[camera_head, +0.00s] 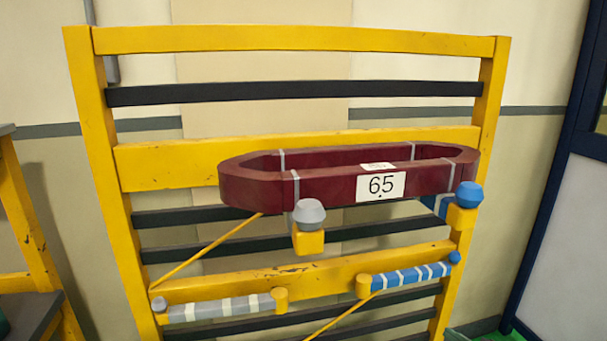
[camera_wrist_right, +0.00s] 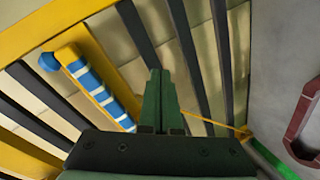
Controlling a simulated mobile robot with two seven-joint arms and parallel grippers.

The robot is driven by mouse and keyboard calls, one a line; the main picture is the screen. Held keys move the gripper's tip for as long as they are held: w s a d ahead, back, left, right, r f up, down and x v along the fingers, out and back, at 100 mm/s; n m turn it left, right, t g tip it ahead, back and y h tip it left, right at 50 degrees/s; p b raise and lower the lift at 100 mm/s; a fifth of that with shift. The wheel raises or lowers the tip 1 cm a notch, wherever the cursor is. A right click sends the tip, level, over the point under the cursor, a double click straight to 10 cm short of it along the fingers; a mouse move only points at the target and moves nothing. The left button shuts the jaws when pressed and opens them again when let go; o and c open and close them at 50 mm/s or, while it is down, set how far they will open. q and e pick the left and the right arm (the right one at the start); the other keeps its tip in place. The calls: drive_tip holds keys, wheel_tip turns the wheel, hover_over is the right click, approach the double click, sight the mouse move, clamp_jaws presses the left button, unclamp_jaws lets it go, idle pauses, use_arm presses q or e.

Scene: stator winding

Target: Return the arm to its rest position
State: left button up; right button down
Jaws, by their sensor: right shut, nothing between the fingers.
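My right gripper (camera_wrist_right: 160,78) shows in the right wrist view, with its two dark green fingers together and nothing between them. It points toward the slats of the yellow rack (camera_head: 290,40) and is apart from the coil. The dark red coil (camera_head: 270,190), with a white label reading 65, rests on the rack in the head view. Part of it also shows at the right edge of the wrist view (camera_wrist_right: 298,125). Neither gripper shows in the head view, and my left gripper is in no view.
A blue-and-white striped bar (camera_head: 412,276) and a grey striped bar (camera_head: 220,308) sit low on the rack. The blue one is left of my fingers in the wrist view (camera_wrist_right: 98,88). A grey knob (camera_head: 309,214) and a blue knob (camera_head: 469,194) stand at the coil's front.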

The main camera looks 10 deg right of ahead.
drive_tip(key=s+a+f+m+g+p, duration=0.1)
drive_tip(key=s+a+f+m, duration=0.2)
drive_tip(key=a, duration=0.4)
drive_tip(key=s+a+f+m+g+y, duration=0.1)
drive_tip(key=s+a+f, duration=0.35)
drive_tip(key=a, duration=0.35)
drive_tip(key=s+a+f+m+g+p, duration=0.1)
drive_tip(key=s+a+f+m, duration=0.1)
drive_tip(key=s+a, duration=0.4)
drive_tip(key=s+a+r+m+g+p, duration=0.1)
drive_tip(key=s+a+m, duration=0.4)
drive_tip(key=s+a, duration=0.6)
drive_tip(key=shift+a+r+g, duration=0.35)
drive_tip(key=shift+a+g, duration=0.05)
drive_tip(key=shift+g, duration=0.2)
drive_tip(key=shift+s, duration=0.1)
